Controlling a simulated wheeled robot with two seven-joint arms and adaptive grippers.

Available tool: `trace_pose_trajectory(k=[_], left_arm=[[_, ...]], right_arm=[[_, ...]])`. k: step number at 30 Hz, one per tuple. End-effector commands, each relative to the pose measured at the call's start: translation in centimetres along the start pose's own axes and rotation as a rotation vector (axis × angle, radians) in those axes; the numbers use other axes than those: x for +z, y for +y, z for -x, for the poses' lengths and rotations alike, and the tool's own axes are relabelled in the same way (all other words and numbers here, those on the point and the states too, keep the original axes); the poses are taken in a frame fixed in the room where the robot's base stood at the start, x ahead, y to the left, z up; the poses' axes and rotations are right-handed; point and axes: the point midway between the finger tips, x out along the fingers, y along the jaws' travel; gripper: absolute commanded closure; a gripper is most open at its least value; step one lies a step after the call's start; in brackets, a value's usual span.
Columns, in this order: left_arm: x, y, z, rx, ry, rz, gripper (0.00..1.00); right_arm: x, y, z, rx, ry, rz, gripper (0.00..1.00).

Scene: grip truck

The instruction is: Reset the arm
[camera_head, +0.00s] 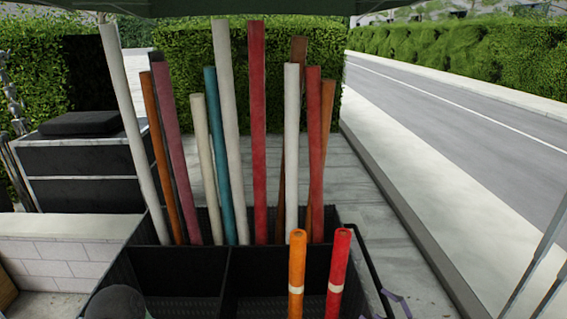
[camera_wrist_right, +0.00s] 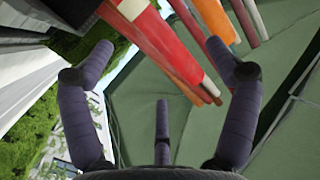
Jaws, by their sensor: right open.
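My right gripper (camera_wrist_right: 160,52) is open in the wrist view, with dark purple fingers spread wide and a third finger below. An orange tube (camera_wrist_right: 150,38) and a red tube (camera_wrist_right: 190,25) pass across the top, partly between the fingertips; I cannot tell how far beyond they are. Nothing is visibly gripped. In the head view, small purple finger parts (camera_head: 397,298) show just right of the black crate (camera_head: 235,250). An orange tube (camera_head: 297,265) and a red tube (camera_head: 340,265), each with a cream band, stand in its front right compartment. My left gripper is not clearly visible.
Several long tubes (camera_head: 257,130), white, red, brown and teal, lean upright in the crate's back part. The front left compartment (camera_head: 175,275) looks empty. A dark cabinet (camera_head: 85,165) stands at left, beside a pale brick wall (camera_head: 55,255). Pavement (camera_head: 385,220) is clear at right.

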Motion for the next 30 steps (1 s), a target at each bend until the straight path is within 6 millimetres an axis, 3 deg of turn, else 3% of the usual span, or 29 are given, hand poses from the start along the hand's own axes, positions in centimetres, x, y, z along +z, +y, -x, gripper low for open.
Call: trace_pose_trajectory(k=[5,8,13,18,21,24,30], left_arm=[[0.1,0.0,0.0,0.0,-0.001,-0.001,0.6],[0.0,0.0,0.0,0.0,-0.001,0.0,0.6],[0.0,0.0,0.0,0.0,-0.001,0.0,0.6],[0.0,0.0,0.0,0.0,-0.001,-0.001,0.6],[0.0,0.0,0.0,0.0,-0.001,0.0,0.6],[0.0,0.0,0.0,0.0,-0.001,0.0,0.6],[0.1,0.0,0.0,0.0,-0.001,-0.001,0.6]], right_arm=[[4.3,0.9,-2.2,0.092,-0.075,-0.107,0.12],[8.2,1.1,-3.6,0.16,-0.158,-0.194,0.12],[17.1,-0.5,-4.7,0.275,-0.376,-0.366,0.12],[26.1,-4.8,-3.6,0.355,-0.649,-0.526,0.12],[30.3,-7.9,-2.0,0.387,-0.801,-0.604,0.12],[33.3,-10.7,-0.3,0.409,-0.932,-0.665,0.12],[37.2,-15.7,3.0,0.435,-1.146,-0.757,0.12]])
